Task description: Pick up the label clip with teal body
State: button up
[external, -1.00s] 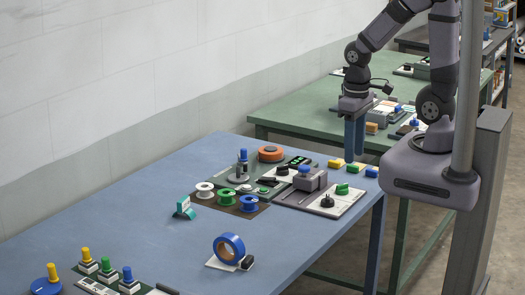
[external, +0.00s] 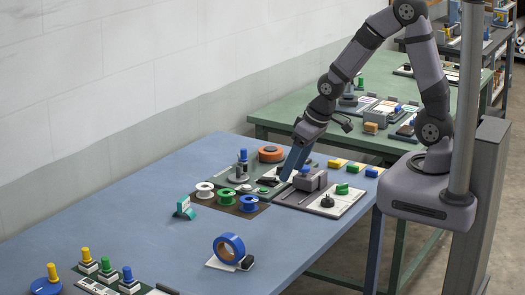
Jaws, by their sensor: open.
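The label clip with a teal body (external: 184,208) stands on the blue table, left of the three spools, with a pale face showing. My gripper (external: 286,176) is tilted down and to the left, above the devices at the table's far right. It is well to the right of the clip and apart from it. The gripper is open, and I see nothing held in it. The fingers overlap each other from this side, so the gap between them is hard to see.
White (external: 205,190), green (external: 227,195) and blue (external: 249,202) spools sit on a dark mat between clip and gripper. A blue tape roll (external: 229,247) stands in front. A grey press-like block (external: 311,180) is beside the gripper. The table left of the clip is clear.

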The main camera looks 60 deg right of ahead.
aim_at(186, 203)
jog(key=w+a+f+t+b, duration=0.1)
jog(key=w+a+f+b, duration=0.1)
jog(key=w, duration=0.2)
jog(key=w+a+f+t+b, duration=0.1)
jog(key=w+a+f+t, duration=0.1)
jog(key=w, duration=0.3)
jog(key=w+a+f+t+y+b, duration=0.1)
jog(key=w+a+f+b, duration=0.1)
jog(key=w+f, duration=0.1)
jog(key=shift+w+a+f+n+t+b, duration=0.2)
jog(key=shift+w+f+n+t+b, duration=0.15)
jog(key=shift+w, duration=0.3)
jog(key=w+a+f+t+b, duration=0.1)
jog(key=w, duration=0.1)
jog(key=w+a+f+t+b, duration=0.1)
jog(key=w+a, duration=0.1)
jog(key=w, duration=0.1)
jog(key=w+a+f+t+y+b, duration=0.1)
jog(key=w+a+t+b, duration=0.1)
jog(key=shift+w+a+n, duration=0.15)
jog(key=shift+n, duration=0.1)
jog(key=shift+w+a+t+b, duration=0.3)
jog(key=shift+w+a+t, duration=0.05)
jog(key=shift+w+a, duration=0.1)
jog(key=shift+p+x, duration=1)
jog(key=shift+x, duration=0.8)
jog(key=shift+p+x, duration=0.6)
jog(key=shift+x, duration=1.2)
jog(key=shift+d+f, duration=0.1)
jog(key=shift+f, duration=0.05)
